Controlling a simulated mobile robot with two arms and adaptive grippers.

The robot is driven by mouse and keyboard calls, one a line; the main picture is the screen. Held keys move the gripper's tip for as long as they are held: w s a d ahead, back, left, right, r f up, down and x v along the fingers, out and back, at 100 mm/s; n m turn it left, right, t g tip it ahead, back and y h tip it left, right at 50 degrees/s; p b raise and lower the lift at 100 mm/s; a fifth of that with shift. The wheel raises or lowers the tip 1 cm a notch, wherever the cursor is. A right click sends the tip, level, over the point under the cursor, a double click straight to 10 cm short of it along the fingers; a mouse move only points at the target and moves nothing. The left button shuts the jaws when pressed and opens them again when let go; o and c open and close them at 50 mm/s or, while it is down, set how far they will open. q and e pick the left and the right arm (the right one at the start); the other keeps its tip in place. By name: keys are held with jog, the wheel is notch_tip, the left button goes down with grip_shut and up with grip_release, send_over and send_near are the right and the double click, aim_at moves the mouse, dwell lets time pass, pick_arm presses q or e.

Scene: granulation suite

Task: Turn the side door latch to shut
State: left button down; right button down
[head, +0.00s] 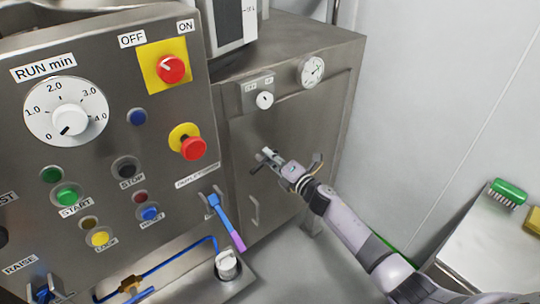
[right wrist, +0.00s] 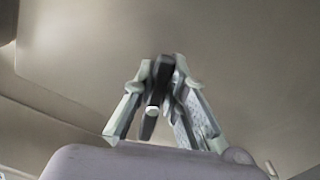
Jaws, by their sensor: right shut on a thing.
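The side door latch (right wrist: 152,112) is a dark handle on the steel side door (head: 290,140) of the machine. My right gripper (head: 271,160) is at the latch, in front of the door. In the right wrist view the gripper (right wrist: 160,85) has its two fingers closed around the dark latch handle, one finger on each side. In the head view the fingers hide part of the latch, and a short dark end (head: 256,168) shows at their left. I cannot tell the exact turn angle of the latch. My left gripper is not in view.
A control panel (head: 100,150) with knobs and buttons fills the left. A small knob (head: 265,100) and a gauge (head: 312,70) sit above the latch. A door handle (head: 255,213) is below it. A steel table (head: 490,250) with a green brush (head: 508,192) stands at right.

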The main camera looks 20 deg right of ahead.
jog(key=shift+f+m, duration=0.25)
jog(key=shift+m, duration=0.7)
jog(key=shift+f+m, duration=0.2)
jog(key=shift+m, duration=0.75)
jog(key=c, duration=1.6)
grip_release()
jog(key=shift+d, duration=0.1)
jog(key=v, duration=1.2)
